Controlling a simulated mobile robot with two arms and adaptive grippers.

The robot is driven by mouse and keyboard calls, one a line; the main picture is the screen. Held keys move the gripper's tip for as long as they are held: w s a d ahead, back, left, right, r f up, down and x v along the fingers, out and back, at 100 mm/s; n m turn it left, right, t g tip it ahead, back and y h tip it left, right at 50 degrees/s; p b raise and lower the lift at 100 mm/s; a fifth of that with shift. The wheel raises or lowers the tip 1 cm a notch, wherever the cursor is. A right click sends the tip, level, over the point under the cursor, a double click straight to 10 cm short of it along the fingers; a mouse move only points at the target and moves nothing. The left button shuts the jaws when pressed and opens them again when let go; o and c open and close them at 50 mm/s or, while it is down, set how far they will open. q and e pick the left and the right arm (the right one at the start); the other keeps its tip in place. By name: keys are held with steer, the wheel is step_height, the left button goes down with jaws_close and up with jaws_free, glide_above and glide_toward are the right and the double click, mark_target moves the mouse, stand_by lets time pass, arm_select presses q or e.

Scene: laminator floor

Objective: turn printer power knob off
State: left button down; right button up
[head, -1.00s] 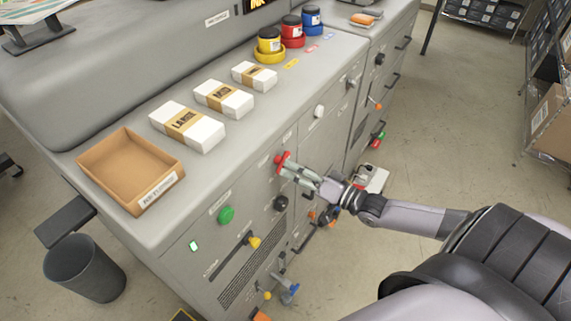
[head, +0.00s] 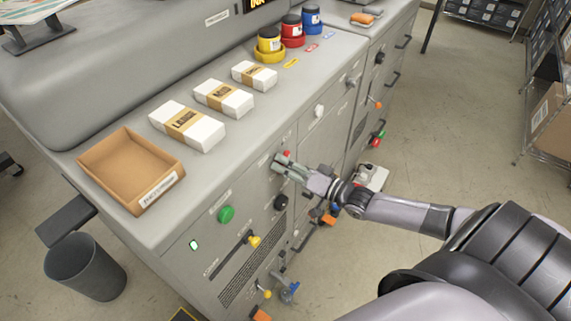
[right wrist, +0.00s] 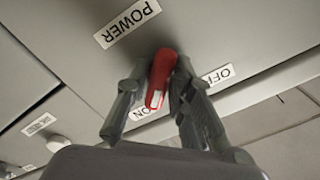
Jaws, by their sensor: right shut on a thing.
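The red power knob (right wrist: 160,72) is on the grey front panel of the printer (head: 240,183). In the right wrist view it sits between the two fingers of my right gripper (right wrist: 157,92), which is shut on it. The knob's white-marked end points down in that view, near the ON label (right wrist: 152,112). The OFF label (right wrist: 218,75) is to the right, partly behind a finger, and the POWER label (right wrist: 127,23) is above. In the head view my right gripper (head: 283,163) covers most of the knob. My left gripper is not in view.
A cardboard tray (head: 110,187) and paper packs are on top.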

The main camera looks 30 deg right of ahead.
jaws_close()
steer(key=n, duration=1.2)
steer(key=n+p, duration=0.1)
steer(key=n, duration=0.4)
steer(key=shift+d+n, duration=0.25)
steer(key=shift+n, duration=0.15)
stand_by(0.5)
steer(key=o, duration=0.6)
jaws_free()
